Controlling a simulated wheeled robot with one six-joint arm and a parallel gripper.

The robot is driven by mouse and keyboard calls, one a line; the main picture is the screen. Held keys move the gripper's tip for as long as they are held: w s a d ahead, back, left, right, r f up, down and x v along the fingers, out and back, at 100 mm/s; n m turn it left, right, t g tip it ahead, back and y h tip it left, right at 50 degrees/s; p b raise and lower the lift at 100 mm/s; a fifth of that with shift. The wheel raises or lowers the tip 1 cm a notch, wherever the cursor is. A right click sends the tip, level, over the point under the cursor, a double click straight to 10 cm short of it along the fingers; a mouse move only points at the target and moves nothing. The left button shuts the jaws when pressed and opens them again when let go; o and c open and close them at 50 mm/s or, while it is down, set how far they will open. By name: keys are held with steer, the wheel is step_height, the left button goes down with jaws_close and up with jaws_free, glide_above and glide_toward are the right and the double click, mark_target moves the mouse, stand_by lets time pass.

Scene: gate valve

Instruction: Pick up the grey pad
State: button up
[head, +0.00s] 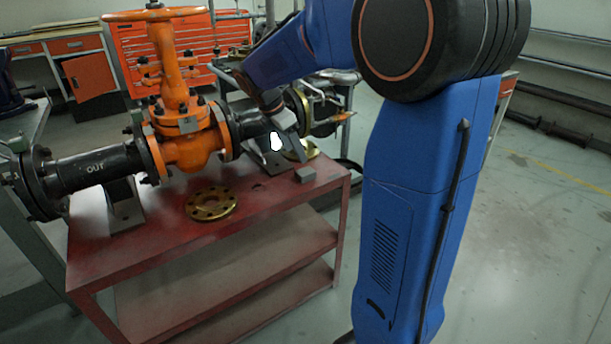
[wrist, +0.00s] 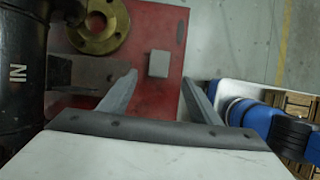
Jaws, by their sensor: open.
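The grey pad (head: 305,175) is a small grey block lying on the red table top (head: 150,240), near its right end. In the wrist view the grey pad (wrist: 158,64) lies on the red surface, ahead of and between the fingertips. My gripper (wrist: 160,78) is open and empty, its two grey fingers spread apart. In the head view my gripper (head: 285,145) is above the table, close to the pad and a little to its upper left. The pad is in full view in the wrist picture, and nothing touches it.
An orange gate valve (head: 185,150) with black pipe ends stands along the table's back, close to my gripper. A brass flange (head: 211,203) lies on the table's front. Another brass flange (wrist: 98,22) lies beside the pad. The table's edge is just right of the pad.

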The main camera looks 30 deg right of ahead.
mark_target(305, 171)
steer(key=x, duration=1)
steer(key=shift+w, duration=0.15)
steer(key=shift+r, duration=0.1)
steer(key=shift+c, duration=0.6)
steer(key=c, duration=1)
